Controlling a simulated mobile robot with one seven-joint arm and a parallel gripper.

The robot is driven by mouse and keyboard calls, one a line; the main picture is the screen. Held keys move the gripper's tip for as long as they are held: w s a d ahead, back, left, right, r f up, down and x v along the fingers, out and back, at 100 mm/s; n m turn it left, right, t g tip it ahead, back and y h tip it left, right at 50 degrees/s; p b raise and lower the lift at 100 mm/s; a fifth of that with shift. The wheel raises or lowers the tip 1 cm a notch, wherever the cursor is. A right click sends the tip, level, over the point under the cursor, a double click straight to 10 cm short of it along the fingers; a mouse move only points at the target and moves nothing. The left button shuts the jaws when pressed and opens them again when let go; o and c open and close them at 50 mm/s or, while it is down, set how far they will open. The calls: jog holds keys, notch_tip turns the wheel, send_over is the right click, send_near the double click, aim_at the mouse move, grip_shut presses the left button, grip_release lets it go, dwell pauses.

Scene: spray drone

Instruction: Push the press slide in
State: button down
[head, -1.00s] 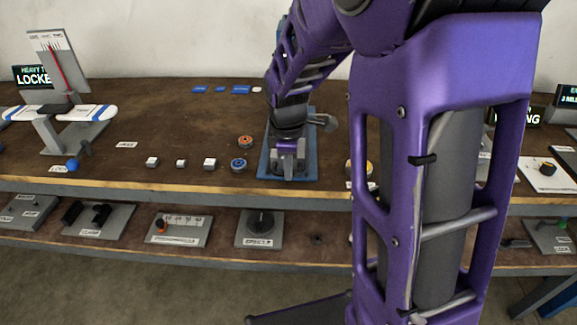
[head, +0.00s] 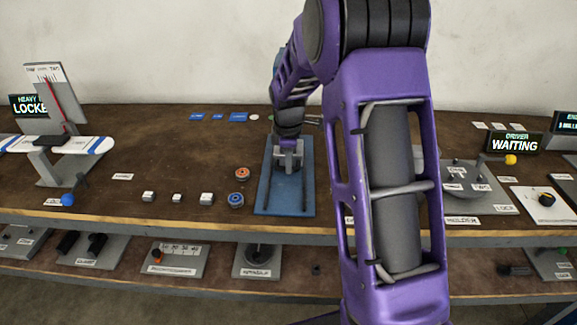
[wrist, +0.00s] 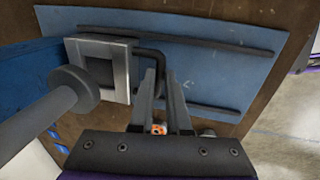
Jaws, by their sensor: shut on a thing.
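The press slide (wrist: 120,72) shows in the wrist view as a grey block with a square opening and a black bent handle (wrist: 153,55). It sits on a blue base plate (wrist: 215,68) with two dark rails. My gripper (wrist: 161,78) is shut on the handle. A grey ram with a round disc (wrist: 75,88) stands close in front of the slide. In the head view my gripper (head: 289,163) is over the blue plate (head: 284,205), toward its far half. It hides most of the slide there. The front stretch of the rails is bare.
An orange-ringed disc (head: 242,174) and a blue-ringed disc (head: 236,200) lie left of the plate. Small white blocks (head: 207,198) stand further left. A holder fixture (head: 470,190) is to the right. A lower shelf carries other fixtures.

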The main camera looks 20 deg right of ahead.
jog(key=shift+w+d+r, duration=0.1)
jog(key=shift+w, duration=0.15)
jog(key=c, duration=0.9)
grip_release()
jog(key=s+r, duration=0.1)
jog(key=r, duration=0.4)
jog(key=s+r+p, duration=0.1)
jog(key=r, duration=0.5)
jog(key=s+a+r+p, duration=0.1)
jog(key=r, duration=0.5)
jog(key=shift+s, duration=0.15)
